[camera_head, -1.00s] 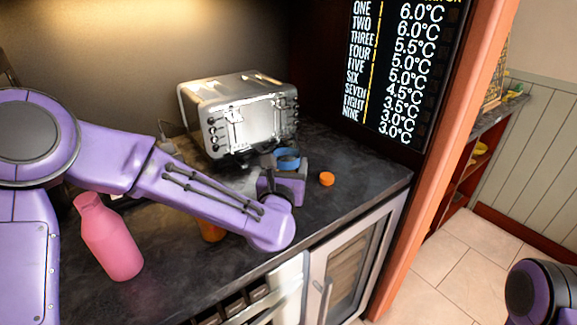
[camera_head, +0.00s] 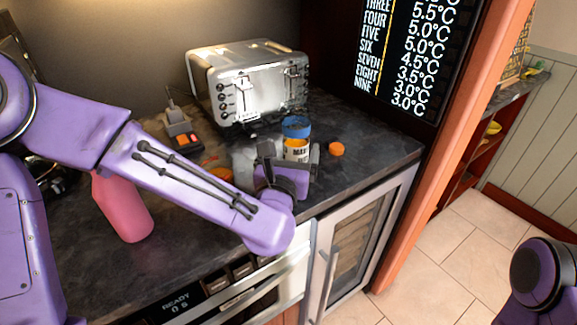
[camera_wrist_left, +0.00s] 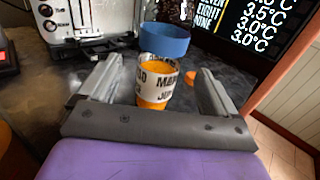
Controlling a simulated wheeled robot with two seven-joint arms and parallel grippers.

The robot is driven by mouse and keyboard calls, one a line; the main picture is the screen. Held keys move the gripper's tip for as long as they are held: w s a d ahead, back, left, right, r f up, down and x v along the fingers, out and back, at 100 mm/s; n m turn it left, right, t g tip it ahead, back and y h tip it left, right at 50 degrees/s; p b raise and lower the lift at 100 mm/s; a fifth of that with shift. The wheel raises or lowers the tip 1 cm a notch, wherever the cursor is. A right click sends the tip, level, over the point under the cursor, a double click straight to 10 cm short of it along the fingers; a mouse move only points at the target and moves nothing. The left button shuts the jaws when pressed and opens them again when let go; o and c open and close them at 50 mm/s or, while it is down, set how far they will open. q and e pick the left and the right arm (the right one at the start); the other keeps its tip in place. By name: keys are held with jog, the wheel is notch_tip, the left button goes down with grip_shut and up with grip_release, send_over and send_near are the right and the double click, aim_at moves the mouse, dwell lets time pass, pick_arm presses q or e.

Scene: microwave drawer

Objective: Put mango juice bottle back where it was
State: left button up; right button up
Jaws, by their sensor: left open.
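The mango juice bottle (camera_head: 296,147) has a blue cap, a white label with dark letters and orange juice. It stands upright on the dark counter in front of the toaster. My left gripper (camera_head: 280,158) is open just on the near side of it. In the left wrist view the bottle (camera_wrist_left: 157,76) appears between the two spread fingers of the left gripper (camera_wrist_left: 160,72), with a gap on each side. The gripper's body hides its lower part in the head view. My right gripper is not in view.
A silver toaster (camera_head: 250,82) stands behind the bottle. A small orange object (camera_head: 336,149) lies to its right. A pink bottle (camera_head: 123,208) stands at the left, partly behind my left arm. A wooden post (camera_head: 450,140) borders the counter's right end.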

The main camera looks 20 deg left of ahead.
pick_arm(q)
jog(key=s, duration=0.4)
jog(key=shift+s+d, duration=0.3)
jog(key=shift+s, duration=0.1)
